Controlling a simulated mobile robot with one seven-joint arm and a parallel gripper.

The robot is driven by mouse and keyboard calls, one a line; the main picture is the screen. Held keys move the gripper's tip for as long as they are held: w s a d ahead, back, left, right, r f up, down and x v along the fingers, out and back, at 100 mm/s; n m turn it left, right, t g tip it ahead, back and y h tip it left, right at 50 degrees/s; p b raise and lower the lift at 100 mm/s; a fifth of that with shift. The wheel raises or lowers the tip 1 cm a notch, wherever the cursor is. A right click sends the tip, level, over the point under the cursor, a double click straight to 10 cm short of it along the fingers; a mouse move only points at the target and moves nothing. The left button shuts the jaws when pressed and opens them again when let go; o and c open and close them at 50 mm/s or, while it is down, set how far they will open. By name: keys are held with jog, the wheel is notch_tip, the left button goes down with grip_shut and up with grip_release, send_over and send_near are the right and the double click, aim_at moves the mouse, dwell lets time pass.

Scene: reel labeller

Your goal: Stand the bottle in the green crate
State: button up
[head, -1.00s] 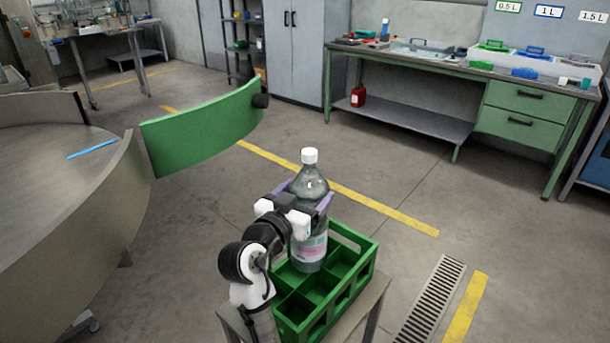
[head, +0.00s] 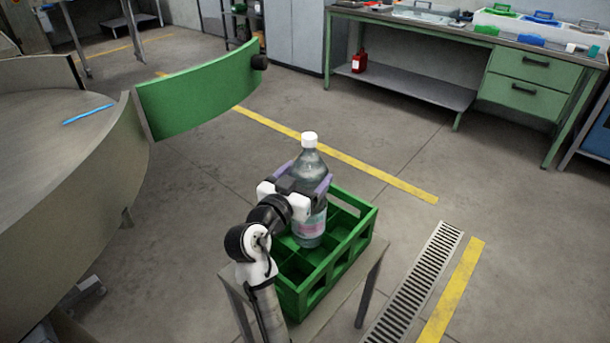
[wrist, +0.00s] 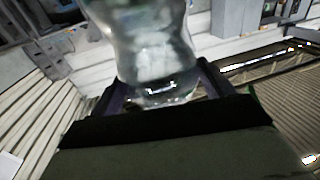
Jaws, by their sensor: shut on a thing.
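The clear bottle (head: 309,222) has a white cap and a pinkish label and is upright. My gripper (head: 308,187) is shut on its upper body, with a purple finger on each side. The green crate (head: 345,262) has several compartments and sits on a small stand. The bottle is over or partly inside the crate's back left part; I cannot tell whether its base touches the crate floor. In the wrist view the bottle (wrist: 155,60) is blurred between the fingers, and its base is hidden.
The grey stand (head: 372,285) is just larger than the crate. A large round metal table (head: 50,200) with a green curved guard (head: 200,100) is at left. A floor drain (head: 420,285) lies at right. A green workbench (head: 450,95) stands at the back.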

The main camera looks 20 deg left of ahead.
jog(key=shift+f+b, duration=0.25)
jog(key=shift+b, duration=0.15)
jog(key=o, duration=2)
jog(key=shift+f, duration=0.2)
jog(key=shift+r, duration=0.1)
jog(key=shift+r+p, duration=0.3)
jog(key=shift+p, duration=0.1)
jog(key=s+a+b, duration=0.1)
jog(key=s+b, duration=0.1)
jog(key=s, duration=1)
jog(key=shift+a+r, duration=0.25)
jog(key=shift+a, duration=0.15)
jog(key=shift+f, duration=0.1)
